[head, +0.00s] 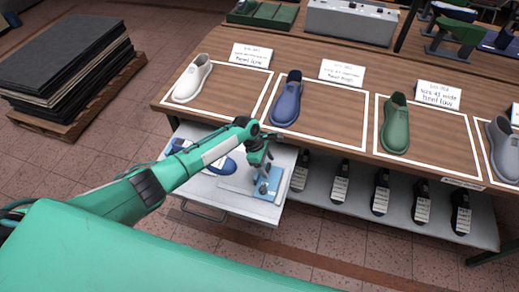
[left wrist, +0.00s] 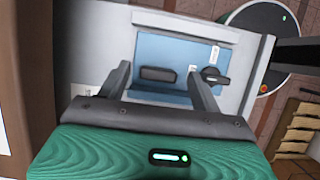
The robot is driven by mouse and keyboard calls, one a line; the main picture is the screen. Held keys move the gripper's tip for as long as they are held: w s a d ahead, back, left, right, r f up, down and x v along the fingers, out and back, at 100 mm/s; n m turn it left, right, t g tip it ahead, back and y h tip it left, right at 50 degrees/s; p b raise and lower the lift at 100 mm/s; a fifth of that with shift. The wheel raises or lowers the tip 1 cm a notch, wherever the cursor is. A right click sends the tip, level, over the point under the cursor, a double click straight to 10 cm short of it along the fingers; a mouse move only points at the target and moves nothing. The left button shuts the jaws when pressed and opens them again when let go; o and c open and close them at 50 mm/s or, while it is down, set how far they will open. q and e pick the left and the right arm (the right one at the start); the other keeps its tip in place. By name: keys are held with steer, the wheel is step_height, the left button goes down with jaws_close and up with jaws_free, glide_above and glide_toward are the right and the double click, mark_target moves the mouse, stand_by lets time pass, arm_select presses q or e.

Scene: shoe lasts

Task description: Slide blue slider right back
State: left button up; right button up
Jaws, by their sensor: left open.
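The blue slider (head: 274,187) is a flat blue plate on a pale base (head: 237,181), on the pulled-out white shelf below the table. In the left wrist view the blue slider (left wrist: 178,52) carries a dark block-shaped handle (left wrist: 158,74) and a small dark knob (left wrist: 213,76) at its right. My left gripper (head: 264,184) is above the slider. In the left wrist view my left gripper (left wrist: 160,76) is open, its fingers apart on either side of the dark handle. I cannot tell whether they touch it. My right gripper is not in view.
A blue shoe sole or last (head: 222,167) lies on the shelf left of the base. The wooden table (head: 300,50) above holds white, blue, green and grey shoe lasts in white-framed areas. Several dark lasts stand on the lower shelf (head: 400,195) to the right.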

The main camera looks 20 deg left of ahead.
arm_select(q)
steer(key=b+v, duration=0.1)
steer(key=v, duration=1)
steer(key=shift+b, duration=0.4)
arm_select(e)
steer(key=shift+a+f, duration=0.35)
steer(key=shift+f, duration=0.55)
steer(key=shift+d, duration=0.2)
